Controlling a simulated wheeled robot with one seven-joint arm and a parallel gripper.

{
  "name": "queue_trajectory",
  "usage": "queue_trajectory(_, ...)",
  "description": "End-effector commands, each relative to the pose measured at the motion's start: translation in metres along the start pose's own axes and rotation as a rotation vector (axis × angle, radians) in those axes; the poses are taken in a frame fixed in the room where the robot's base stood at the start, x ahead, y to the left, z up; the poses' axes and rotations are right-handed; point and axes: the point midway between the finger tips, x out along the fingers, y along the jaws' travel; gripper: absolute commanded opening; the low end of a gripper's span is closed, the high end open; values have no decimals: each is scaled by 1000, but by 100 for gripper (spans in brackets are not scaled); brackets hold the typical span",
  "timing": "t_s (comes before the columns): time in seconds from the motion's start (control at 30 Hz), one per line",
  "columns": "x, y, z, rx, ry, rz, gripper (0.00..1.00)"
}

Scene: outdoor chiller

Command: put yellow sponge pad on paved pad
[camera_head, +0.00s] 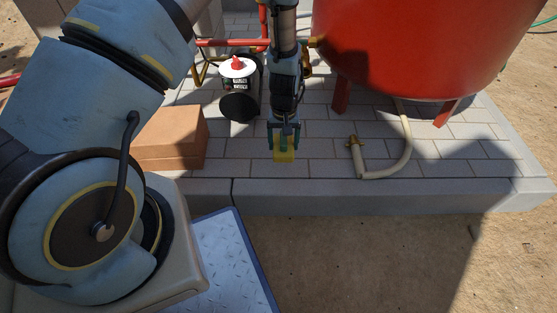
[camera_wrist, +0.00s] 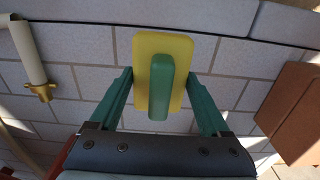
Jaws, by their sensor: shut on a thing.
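The yellow sponge pad (camera_wrist: 144,58) has a green strip along its middle. My gripper (camera_wrist: 160,85) is shut on it, with one green finger at each side of the pad in the wrist view. In the head view the yellow sponge pad (camera_head: 284,156) shows at the tip of my gripper (camera_head: 284,140), over the paved pad (camera_head: 330,172). The paved pad is a raised slab of grey blocks. Whether the sponge touches the paving or hangs just above it I cannot tell. The paving also fills most of the wrist view (camera_wrist: 235,92).
Brown blocks (camera_head: 170,140) stand left of my gripper. A black can with a white top (camera_head: 238,85) is behind them. A cream hose with a brass fitting (camera_head: 388,170) lies to the right. A large red tank (camera_head: 410,45) stands on legs behind.

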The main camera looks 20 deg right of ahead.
Motion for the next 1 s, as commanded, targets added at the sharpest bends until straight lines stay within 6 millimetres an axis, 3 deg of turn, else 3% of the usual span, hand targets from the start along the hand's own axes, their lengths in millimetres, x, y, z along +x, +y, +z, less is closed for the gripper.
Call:
queue_trajectory(0.13,34,-1,1,-1,-2,-2,20)
queue_trajectory(0.53,82,-1,1,-3,0,-2,20)
queue_trajectory(0.9,87,-1,1,-3,0,-2,20)
queue_trajectory(0.93,87,-1,1,-3,0,-2,82)
queue_trajectory(1.0,87,-1,1,-3,0,-1,89)
